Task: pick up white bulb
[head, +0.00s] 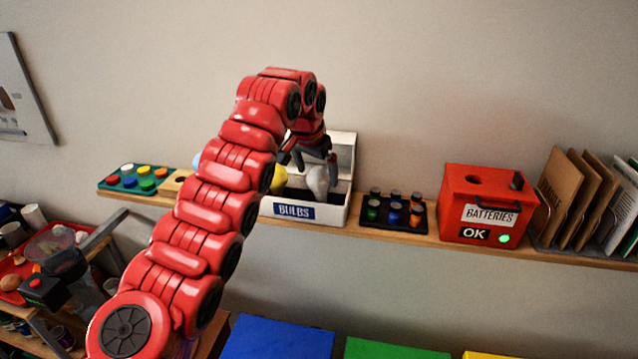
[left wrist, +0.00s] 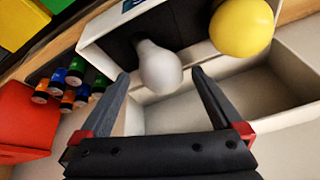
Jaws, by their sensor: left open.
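The white bulb (head: 318,181) stands in the white box labelled BULBS (head: 331,213) on the wall shelf. In the left wrist view the white bulb (left wrist: 158,68) shows between and just beyond the fingertips. My left gripper (left wrist: 160,74) is open, with nothing between its fingers touching the bulb that I can see. In the head view my left gripper (head: 312,158) reaches down into the box from above, partly hidden by its own arm. My right gripper is not in view.
A yellow bulb (left wrist: 241,28) is beside the white one. A black battery tray (head: 393,214) and a red battery box (head: 484,204) stand to the right on the shelf (head: 560,256). A green tray of coloured caps (head: 135,178) is at left.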

